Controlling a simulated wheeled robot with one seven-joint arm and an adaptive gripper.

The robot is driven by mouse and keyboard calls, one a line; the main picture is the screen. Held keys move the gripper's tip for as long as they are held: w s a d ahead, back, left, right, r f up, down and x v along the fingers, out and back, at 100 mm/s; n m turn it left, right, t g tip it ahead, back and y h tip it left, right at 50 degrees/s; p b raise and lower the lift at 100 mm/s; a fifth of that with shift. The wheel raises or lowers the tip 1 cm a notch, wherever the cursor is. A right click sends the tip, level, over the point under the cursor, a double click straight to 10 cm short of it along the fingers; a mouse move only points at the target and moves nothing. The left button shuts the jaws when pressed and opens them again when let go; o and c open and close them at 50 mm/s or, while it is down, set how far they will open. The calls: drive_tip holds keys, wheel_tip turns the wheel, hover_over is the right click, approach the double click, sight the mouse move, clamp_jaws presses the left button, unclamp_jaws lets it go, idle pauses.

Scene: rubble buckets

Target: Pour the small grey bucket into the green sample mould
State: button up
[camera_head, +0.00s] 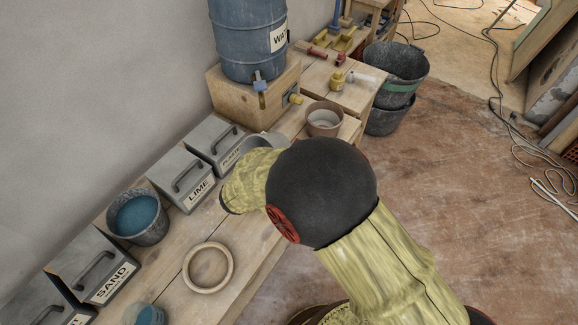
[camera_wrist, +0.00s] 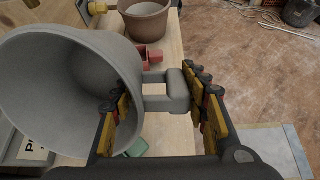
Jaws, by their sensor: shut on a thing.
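The small grey bucket (camera_wrist: 45,90) fills the left of the wrist view, its wide mouth turned to the camera and its inner wall plain grey. I cannot tell what is in it. In the head view its rim (camera_head: 258,142) shows partly behind my arm. My gripper (camera_wrist: 160,92) is shut on the handle at the bucket's side, one finger on each side of it. A small green thing (camera_wrist: 136,148), perhaps the sample mould, shows just under the bucket's lower right edge, mostly hidden. In the head view my arm hides the gripper and that spot.
A brown pot (camera_head: 324,118) stands on the bench beyond the bucket. A small red mould (camera_wrist: 151,57) is nearby.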

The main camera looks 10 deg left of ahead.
drive_tip(key=shift+s+a+f+t+b, duration=0.1)
drive_tip(key=shift+f+t+b, duration=0.2)
drive_tip(key=shift+b, duration=0.5)
drive_tip(key=shift+s+a+f+t+h+b, duration=0.1)
drive_tip(key=shift+s+f+t+h+b, duration=0.4)
drive_tip(key=shift+b, duration=1.05)
drive_tip(key=shift+s+a+r+t+h+b, duration=0.1)
drive_tip(key=shift+t+b, duration=0.65)
drive_tip(key=shift+b, duration=0.85)
drive_tip(key=shift+s+a+f+t+h+b, duration=0.1)
drive_tip(key=shift+s+f+t+h+b, duration=0.4)
drive_tip(key=shift+b, duration=1.05)
drive_tip(key=t+b, duration=0.2)
drive_tip(key=s+a+t+h+b, duration=0.1)
drive_tip(key=b, duration=0.1)
drive_tip(key=shift+s+t+b, duration=0.25)
drive_tip(key=shift+t+b, duration=0.05)
drive_tip(key=shift+t, duration=0.05)
drive_tip(key=shift+s+r, duration=0.1)
drive_tip(key=shift+r, duration=0.05)
